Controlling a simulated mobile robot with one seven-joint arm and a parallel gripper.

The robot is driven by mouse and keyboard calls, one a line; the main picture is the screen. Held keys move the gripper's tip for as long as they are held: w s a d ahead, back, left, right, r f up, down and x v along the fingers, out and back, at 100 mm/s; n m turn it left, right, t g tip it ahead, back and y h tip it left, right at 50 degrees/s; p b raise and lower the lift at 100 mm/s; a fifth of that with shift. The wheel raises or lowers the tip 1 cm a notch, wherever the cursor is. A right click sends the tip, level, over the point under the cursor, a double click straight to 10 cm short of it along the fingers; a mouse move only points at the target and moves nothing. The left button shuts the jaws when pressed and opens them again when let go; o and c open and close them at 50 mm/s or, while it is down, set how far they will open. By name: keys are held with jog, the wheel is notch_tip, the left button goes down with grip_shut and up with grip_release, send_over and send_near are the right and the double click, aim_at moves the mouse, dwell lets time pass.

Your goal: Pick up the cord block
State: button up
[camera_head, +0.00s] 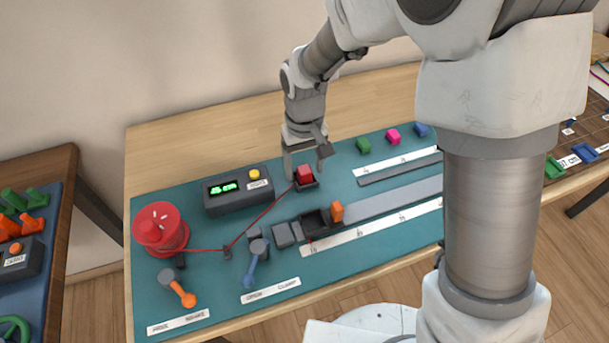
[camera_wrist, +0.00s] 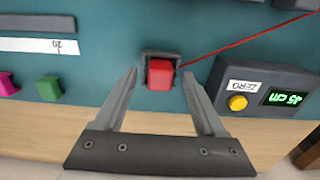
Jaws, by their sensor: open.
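The cord block is a small red block (camera_head: 304,173) sitting in a dark holder (camera_head: 308,186) on the teal mat. A thin red cord runs from it towards the red spool (camera_head: 160,229) at the left. In the wrist view the red block (camera_wrist: 160,74) shows in its dark holder (camera_wrist: 148,53), between and just beyond the fingertips. My gripper (camera_head: 306,172) is open above the block, and its fingers also show in the wrist view (camera_wrist: 160,80), one on each side, apart from the block.
A dark readout box (camera_head: 238,192) with a yellow button stands left of the block. Green (camera_head: 363,145), pink (camera_head: 393,136) and blue (camera_head: 421,130) blocks stand at the back right. A rail with an orange piece (camera_head: 337,211), an orange lever (camera_head: 181,291) and a blue lever (camera_head: 254,265) lie nearer.

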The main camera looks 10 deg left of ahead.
aim_at(304, 169)
jog(key=shift+f, duration=0.1)
grip_shut()
dwell(0.3)
jog(key=shift+r, duration=0.65)
notch_tip(304, 169, up, 3)
jog(key=shift+f+p, duration=0.15)
jog(key=shift+p, duration=0.4)
jog(key=s+d+r+p, duration=0.2)
jog(key=s+d+r, duration=0.5)
jog(key=s, duration=0.2)
jog(key=shift+s, duration=0.2)
